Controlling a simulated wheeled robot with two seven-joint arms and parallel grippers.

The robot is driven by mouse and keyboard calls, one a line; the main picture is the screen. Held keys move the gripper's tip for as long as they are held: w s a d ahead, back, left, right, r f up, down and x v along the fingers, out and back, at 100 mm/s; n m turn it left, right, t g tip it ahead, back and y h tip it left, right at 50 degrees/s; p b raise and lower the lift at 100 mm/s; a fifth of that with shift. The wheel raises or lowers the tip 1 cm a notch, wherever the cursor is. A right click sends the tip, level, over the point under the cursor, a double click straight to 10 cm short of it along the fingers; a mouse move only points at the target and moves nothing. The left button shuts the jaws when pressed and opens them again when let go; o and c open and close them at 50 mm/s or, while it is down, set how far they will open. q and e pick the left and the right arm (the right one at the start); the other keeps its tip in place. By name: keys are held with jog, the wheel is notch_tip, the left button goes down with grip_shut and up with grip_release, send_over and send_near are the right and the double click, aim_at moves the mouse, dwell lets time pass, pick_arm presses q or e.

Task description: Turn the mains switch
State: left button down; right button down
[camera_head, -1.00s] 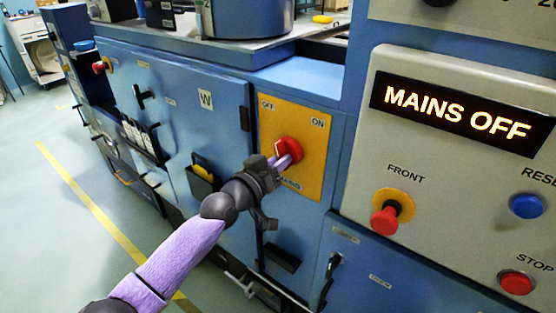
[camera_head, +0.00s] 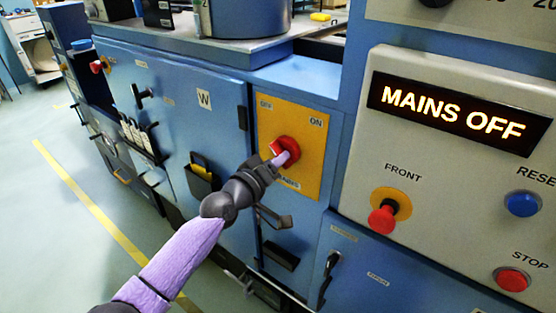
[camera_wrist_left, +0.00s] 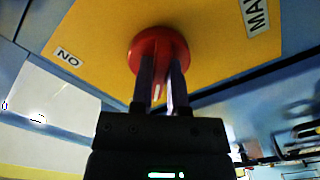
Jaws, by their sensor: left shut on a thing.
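The mains switch is a red rotary knob (camera_head: 285,148) on a yellow plate (camera_head: 310,178) marked OFF at upper left and ON at upper right. My left gripper (camera_head: 283,158) is shut on the knob's grip. In the left wrist view, the red knob (camera_wrist_left: 158,45) sits at the ends of my two fingers (camera_wrist_left: 160,80), one on each side of its grip. The grip's exact angle is partly hidden by the fingers. A lit display (camera_head: 452,114) reads MAINS OFF. My right gripper is not in view.
On the grey panel at right are a red FRONT button (camera_head: 382,219) on a yellow base, a blue button (camera_head: 522,203) and a red STOP button (camera_head: 513,279). A blue cabinet door (camera_head: 180,110) is left of the plate. The floor at left is clear.

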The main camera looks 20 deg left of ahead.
pick_arm(q)
jog(key=c, duration=0.6)
grip_release()
jog(key=p+v, duration=0.2)
jog(key=v, duration=0.8)
